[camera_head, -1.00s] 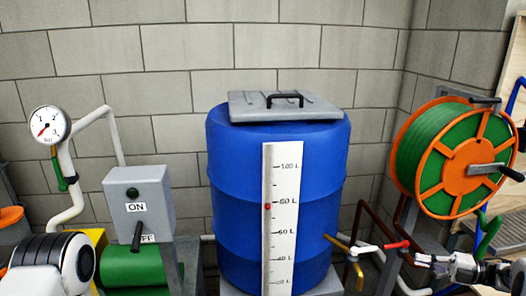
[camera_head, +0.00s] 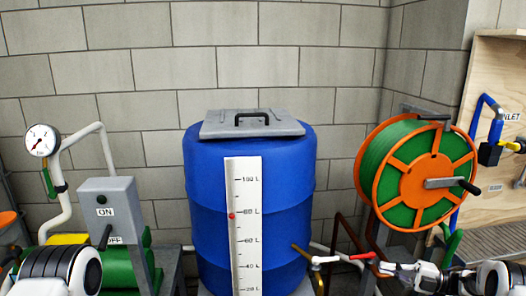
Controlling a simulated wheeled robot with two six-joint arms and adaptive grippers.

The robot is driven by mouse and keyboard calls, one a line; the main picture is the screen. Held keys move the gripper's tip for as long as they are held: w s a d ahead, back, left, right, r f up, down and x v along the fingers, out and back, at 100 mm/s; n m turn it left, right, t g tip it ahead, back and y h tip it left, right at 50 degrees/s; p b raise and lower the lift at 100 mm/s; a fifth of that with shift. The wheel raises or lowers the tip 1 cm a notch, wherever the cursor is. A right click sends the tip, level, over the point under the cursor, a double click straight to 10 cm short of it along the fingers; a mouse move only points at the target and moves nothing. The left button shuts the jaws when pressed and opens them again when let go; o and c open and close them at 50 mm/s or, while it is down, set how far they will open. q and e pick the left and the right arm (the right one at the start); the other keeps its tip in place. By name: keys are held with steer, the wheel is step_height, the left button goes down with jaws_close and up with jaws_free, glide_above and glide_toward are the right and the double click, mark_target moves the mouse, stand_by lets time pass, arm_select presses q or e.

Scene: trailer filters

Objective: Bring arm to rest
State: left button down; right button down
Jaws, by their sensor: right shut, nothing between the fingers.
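My right gripper (camera_head: 386,267) is at the lower right, shut and empty, pointing left. Its tips are close to the red handle (camera_head: 362,256) of the tap by the barrel; I cannot tell whether they touch it. My right arm comes in from the lower right edge. A white and black part of my left arm (camera_head: 75,272) shows at the lower left; the left gripper is out of view.
A blue barrel (camera_head: 207,225) with a grey lid and a litre scale stands in the middle. A grey switch box (camera_head: 108,211) and a gauge (camera_head: 42,140) are left. A green hose reel (camera_head: 395,155) stands right, before a wooden panel (camera_head: 505,70).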

steer(key=w+a+m+t+h+p, duration=0.1)
steer(key=w+a+m+t+p, duration=0.15)
steer(key=a+m, duration=0.8)
steer(key=s+a+f+m+t+h+p, duration=0.1)
steer(key=s+a+f+m+h, duration=0.1)
steer(key=s+a+f+h, duration=0.3)
steer(key=s+a+f+m+h, duration=0.1)
steer(key=a+f+m, duration=0.2)
steer(key=a, duration=0.4)
steer(key=s+f+m+g+h, duration=0.2)
steer(key=s+f+m+h, duration=0.1)
steer(key=s, duration=0.4)
steer(key=s+f+m+g+h, duration=0.2)
steer(key=s+f+m, duration=0.15)
steer(key=s, duration=0.35)
steer(key=s+d+f+m+g+h, duration=0.1)
steer(key=s+d+m+g+h, duration=0.1)
steer(key=s, duration=0.8)
steer(key=s+d+f+m+g+h, duration=0.1)
steer(key=s+d+m+g+h, duration=0.2)
steer(key=s, duration=0.8)
steer(key=shift+s+d+m+g+p, duration=0.35)
steer(key=shift+d+m+g, duration=0.25)
steer(key=shift+d+g, duration=0.5)
steer(key=shift+w+a, duration=0.1)
steer(key=shift+a, duration=0.05)
